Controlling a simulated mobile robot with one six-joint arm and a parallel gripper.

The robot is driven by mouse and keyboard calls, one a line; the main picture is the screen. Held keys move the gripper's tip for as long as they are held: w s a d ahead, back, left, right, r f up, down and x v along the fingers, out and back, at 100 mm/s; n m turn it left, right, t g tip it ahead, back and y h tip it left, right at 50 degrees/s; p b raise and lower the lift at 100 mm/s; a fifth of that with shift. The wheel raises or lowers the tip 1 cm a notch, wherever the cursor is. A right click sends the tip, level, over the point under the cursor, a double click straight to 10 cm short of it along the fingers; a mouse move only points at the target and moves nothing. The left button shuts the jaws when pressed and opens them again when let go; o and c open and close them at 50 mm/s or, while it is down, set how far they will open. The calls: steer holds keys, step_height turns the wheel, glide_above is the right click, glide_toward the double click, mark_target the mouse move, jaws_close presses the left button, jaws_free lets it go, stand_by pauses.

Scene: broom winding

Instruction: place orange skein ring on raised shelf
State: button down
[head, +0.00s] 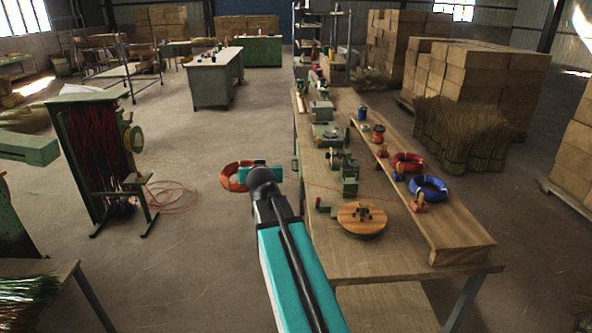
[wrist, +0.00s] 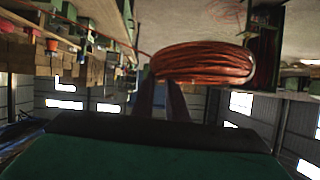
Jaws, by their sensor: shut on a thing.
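The orange skein ring (head: 228,183) hangs in the air left of the workbench in the head view. My gripper (head: 246,176) is shut on its right side. In the wrist view the coiled orange ring (wrist: 205,63) fills the upper middle, just past my fingers (wrist: 163,92); the exact grip on its strands is partly hidden. The raised shelf (head: 455,236) is a long wooden board along the right side of the workbench. A red skein ring (head: 407,162) and a blue skein ring (head: 429,187) lie on it. The orange ring is well left of the shelf.
The workbench (head: 400,262) carries a round wooden turntable (head: 361,219) and green machines (head: 350,178) between my gripper and the shelf. Small spools stand along the shelf. A green rack of wire (head: 95,150) stands on the floor at left. The shelf's near end is bare.

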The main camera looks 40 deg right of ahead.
steer(key=w+a+r+n+y, duration=0.1)
steer(key=a+n+y, duration=0.1)
steer(key=a, duration=1.2)
steer(key=w+a+r+n+t+y, duration=0.1)
steer(key=a+r+n+y, duration=0.1)
steer(key=a, duration=1.2)
steer(key=shift+n+t+y, duration=0.3)
steer(key=shift+n+y, duration=0.5)
steer(key=shift+y, duration=0.3)
steer(key=shift+a, duration=0.1)
